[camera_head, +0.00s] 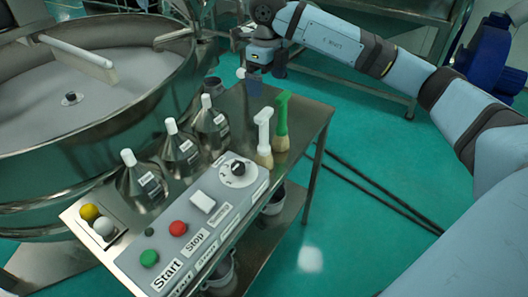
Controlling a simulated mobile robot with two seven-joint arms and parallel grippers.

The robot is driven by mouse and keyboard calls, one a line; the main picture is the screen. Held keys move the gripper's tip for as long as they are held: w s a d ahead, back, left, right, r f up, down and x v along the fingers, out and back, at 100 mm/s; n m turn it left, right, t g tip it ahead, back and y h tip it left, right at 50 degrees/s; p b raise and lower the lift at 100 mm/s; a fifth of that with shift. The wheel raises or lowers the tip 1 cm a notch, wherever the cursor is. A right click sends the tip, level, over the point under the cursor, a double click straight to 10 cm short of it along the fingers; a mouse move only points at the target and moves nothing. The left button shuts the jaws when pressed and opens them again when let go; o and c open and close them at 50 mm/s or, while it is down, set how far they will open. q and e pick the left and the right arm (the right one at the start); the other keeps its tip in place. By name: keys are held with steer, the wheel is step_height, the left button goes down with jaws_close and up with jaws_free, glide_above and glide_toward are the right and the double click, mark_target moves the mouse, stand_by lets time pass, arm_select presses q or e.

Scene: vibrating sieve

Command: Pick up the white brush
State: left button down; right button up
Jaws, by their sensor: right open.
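The white brush (263,131) stands upright on the metal table, its bristles down and its handle hooked at the top. A green brush (281,122) stands close beside it on the right. My right gripper (254,85) is open above the far end of the table, beyond both brushes and apart from them. It points downward, and its fingers are small and dark in this view. My left gripper is not in view.
Several metal bottles with white caps (180,150) stand along the table's left side. A control box (190,240) with buttons and a knob fills the near end. The large round sieve (160,95) stands left. The far right table top (307,108) is clear.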

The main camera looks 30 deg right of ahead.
mark_target(264, 112)
step_height(264, 112, down, 8)
steer(key=shift+r+p, duration=0.1)
steer(key=shift+p, duration=0.5)
steer(key=f, duration=0.1)
steer(key=f+p, duration=0.1)
steer(key=f, duration=0.1)
steer(key=f+p, duration=0.1)
steer(key=f, duration=0.1)
steer(key=shift+w+a, duration=0.25)
steer(key=shift+a, duration=0.05)
steer(key=shift+f, duration=0.2)
steer(key=c, duration=0.9)
steer(key=shift+c, duration=0.6)
steer(key=shift+r, duration=0.1)
